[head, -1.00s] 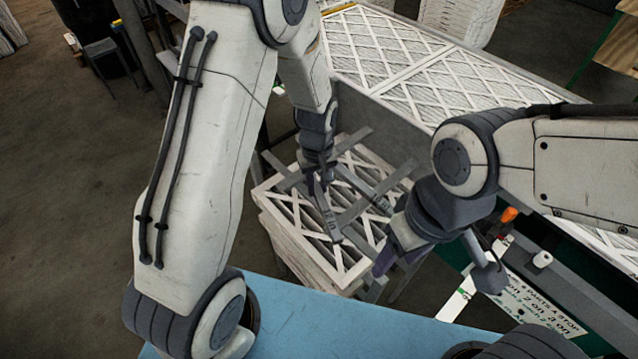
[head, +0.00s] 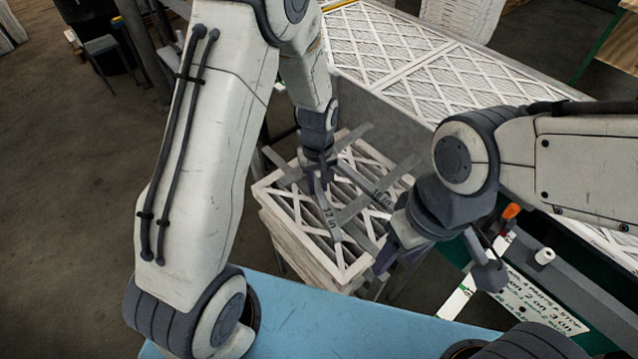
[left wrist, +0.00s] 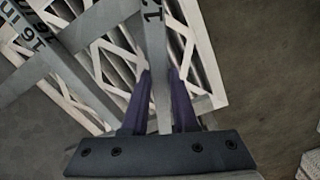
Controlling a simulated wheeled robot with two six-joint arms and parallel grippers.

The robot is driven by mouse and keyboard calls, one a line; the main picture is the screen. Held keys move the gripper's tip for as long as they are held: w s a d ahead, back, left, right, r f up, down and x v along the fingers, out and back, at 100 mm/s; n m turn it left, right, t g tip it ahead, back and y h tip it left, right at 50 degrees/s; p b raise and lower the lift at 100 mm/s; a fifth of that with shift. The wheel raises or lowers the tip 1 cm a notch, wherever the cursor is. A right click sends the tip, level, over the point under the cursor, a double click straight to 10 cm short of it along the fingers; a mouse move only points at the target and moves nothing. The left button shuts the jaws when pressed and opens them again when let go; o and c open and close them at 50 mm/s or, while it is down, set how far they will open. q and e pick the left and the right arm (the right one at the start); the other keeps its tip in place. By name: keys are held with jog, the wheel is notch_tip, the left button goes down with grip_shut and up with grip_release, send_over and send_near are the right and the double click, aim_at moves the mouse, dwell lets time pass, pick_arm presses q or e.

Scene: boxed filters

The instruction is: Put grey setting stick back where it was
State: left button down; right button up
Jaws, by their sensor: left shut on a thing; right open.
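My left gripper (head: 319,184) is shut on a grey setting stick (head: 333,222) marked "12 in", over the top filter of a stack. In the left wrist view the stick (left wrist: 158,88) runs between the two purple fingers (left wrist: 160,82). Whether it touches the filter is unclear. Other grey sticks (head: 366,205) lie crossed on the same filter. One in the left wrist view reads "16 in" (left wrist: 38,40). My right gripper (head: 388,256) is open at the stack's right side, its fingertips partly hidden.
The white-framed filter stack (head: 268,203) stands on the floor side of a blue surface (head: 320,318). A bench with large white lattice filters (head: 440,85) is behind. A printed sign (head: 530,305) and an orange-topped item (head: 511,211) are at right.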

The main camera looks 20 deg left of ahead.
aim_at(318, 188)
pick_arm(q)
jog(key=shift+f, duration=0.15)
jog(key=c, duration=0.6)
grip_release()
jog(key=shift+r, duration=0.55)
notch_tip(318, 188, up, 8)
jog(key=r+b, duration=0.1)
jog(key=b, duration=0.1)
jog(key=s+d+m+b, duration=0.2)
jog(key=s+d+m, duration=0.2)
jog(key=s+m, duration=0.3)
jog(key=s+d+m+h+b, duration=0.1)
jog(key=s+d+m+b, duration=0.2)
jog(key=s+m, duration=0.4)
jog(key=s+d, duration=0.1)
jog(key=s, duration=0.7)
jog(key=shift+s+d+r+b, duration=0.3)
jog(key=shift+d+r, duration=0.05)
jog(key=shift+r, duration=0.05)
